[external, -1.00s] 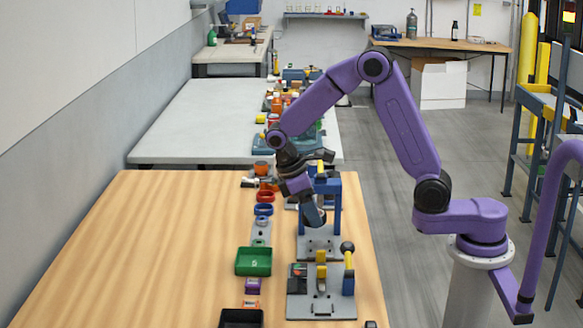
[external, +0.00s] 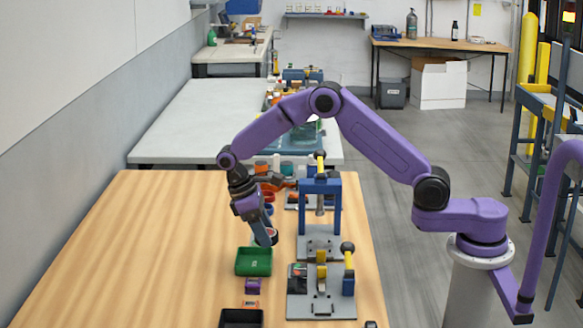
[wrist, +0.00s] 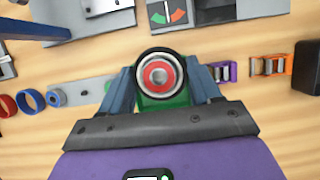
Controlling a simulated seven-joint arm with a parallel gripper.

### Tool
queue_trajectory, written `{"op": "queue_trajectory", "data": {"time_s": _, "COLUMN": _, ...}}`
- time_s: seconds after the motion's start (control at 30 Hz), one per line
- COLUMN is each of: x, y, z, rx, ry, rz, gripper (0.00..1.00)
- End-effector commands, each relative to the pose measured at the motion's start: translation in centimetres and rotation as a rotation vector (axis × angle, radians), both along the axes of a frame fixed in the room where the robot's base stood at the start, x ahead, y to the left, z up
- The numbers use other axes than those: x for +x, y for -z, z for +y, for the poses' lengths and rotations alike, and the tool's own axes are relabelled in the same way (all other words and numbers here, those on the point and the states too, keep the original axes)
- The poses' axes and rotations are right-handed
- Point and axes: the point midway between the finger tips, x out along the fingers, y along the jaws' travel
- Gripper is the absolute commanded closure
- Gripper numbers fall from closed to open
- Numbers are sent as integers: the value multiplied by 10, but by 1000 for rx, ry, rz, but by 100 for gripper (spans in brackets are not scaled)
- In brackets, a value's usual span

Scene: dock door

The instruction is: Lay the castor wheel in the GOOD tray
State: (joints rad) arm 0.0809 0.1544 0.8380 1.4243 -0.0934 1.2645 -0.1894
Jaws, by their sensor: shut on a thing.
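The castor wheel (wrist: 160,76) has a red centre and a pale and dark ring. My gripper (wrist: 161,84) is shut on it, one finger on each side, in the wrist view. In the external view my gripper (external: 266,236) points down and holds the wheel (external: 272,237) above the table, just behind the green tray. The green tray (external: 254,262) has a small white mark and looks empty; I take it as the GOOD tray. In the wrist view the green tray (wrist: 180,99) shows below the wheel, mostly hidden by it and the fingers.
A blue press frame (external: 320,187) and a grey fixture with a lever (external: 321,305) stand to the right. A purple part (external: 253,286), an orange part (external: 251,304) and a black tray (external: 241,320) lie in front of the green tray. The table's left side is clear.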

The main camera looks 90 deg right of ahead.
Motion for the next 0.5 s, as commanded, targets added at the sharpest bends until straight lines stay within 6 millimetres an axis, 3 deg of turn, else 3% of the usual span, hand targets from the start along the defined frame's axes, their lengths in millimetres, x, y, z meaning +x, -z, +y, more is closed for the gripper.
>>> {"op": "queue_trajectory", "data": {"time_s": 0.2, "x": 22, "y": 26, "z": -5, "rx": 0, "ry": 0, "rz": -1, "gripper": 76}}
{"op": "queue_trajectory", "data": {"time_s": 0.5, "x": 31, "y": 38, "z": -7, "rx": 0, "ry": 0, "rz": -1, "gripper": 76}}
